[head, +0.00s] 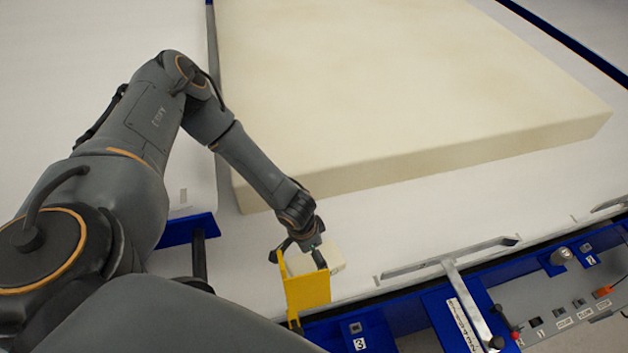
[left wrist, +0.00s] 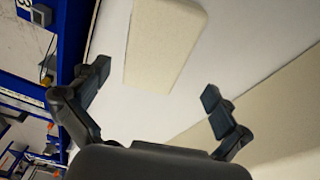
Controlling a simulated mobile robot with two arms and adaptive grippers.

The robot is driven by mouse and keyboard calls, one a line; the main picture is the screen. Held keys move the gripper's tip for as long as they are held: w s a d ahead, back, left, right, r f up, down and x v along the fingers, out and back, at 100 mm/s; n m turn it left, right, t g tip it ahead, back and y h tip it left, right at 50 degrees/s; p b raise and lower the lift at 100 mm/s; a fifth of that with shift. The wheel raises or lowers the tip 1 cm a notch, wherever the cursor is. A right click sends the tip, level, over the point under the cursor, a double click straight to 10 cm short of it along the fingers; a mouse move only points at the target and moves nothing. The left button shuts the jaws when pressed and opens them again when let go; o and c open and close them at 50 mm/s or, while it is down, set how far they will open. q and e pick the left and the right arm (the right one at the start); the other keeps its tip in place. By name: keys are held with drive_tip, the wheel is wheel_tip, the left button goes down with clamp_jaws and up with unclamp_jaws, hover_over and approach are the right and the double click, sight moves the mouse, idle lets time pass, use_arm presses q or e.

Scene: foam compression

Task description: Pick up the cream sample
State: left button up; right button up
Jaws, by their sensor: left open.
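The cream sample (head: 335,258) is a small pale block on the white surface, partly hidden behind my left gripper and a yellow plate in the head view. In the left wrist view the cream sample (left wrist: 165,42) lies flat, beyond the fingertips and roughly between their lines. My left gripper (head: 300,254) is close to the sample, at the near edge of the white surface. In the left wrist view its fingers (left wrist: 155,84) are spread wide with nothing between them. I cannot tell whether a finger touches the sample. My right gripper is not in view.
A large cream foam slab (head: 400,85) lies behind the sample. The yellow plate (head: 306,290) stands at the near edge, close to my gripper. A blue frame (head: 400,312) with a metal handle (head: 450,262) runs along the front. White surface (head: 380,225) is clear between slab and handle.

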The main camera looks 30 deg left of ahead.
sight(300, 264)
use_arm(q)
drive_tip(key=shift+s+a+f, duration=0.1)
drive_tip(key=shift+a+f, duration=0.05)
drive_tip(key=shift+f, duration=0.25)
drive_tip(key=shift+w+d+f+p, duration=0.2)
drive_tip(key=shift+d+f, duration=0.15)
drive_tip(key=shift+f, duration=0.2)
drive_tip(key=shift+w+d+f+p, duration=0.1)
drive_tip(key=shift+d+f+p, duration=0.1)
drive_tip(key=shift+d+f, duration=0.25)
drive_tip(key=f, duration=0.3)
drive_tip(key=shift+w+a+f+p, duration=0.1)
drive_tip(key=shift+a+f+p, duration=0.1)
drive_tip(key=shift+p, duration=0.2)
drive_tip(key=shift+f, duration=0.3)
drive_tip(key=shift+w+d+f, duration=0.1)
drive_tip(key=shift+f, duration=0.05)
drive_tip(key=c, duration=0.7)
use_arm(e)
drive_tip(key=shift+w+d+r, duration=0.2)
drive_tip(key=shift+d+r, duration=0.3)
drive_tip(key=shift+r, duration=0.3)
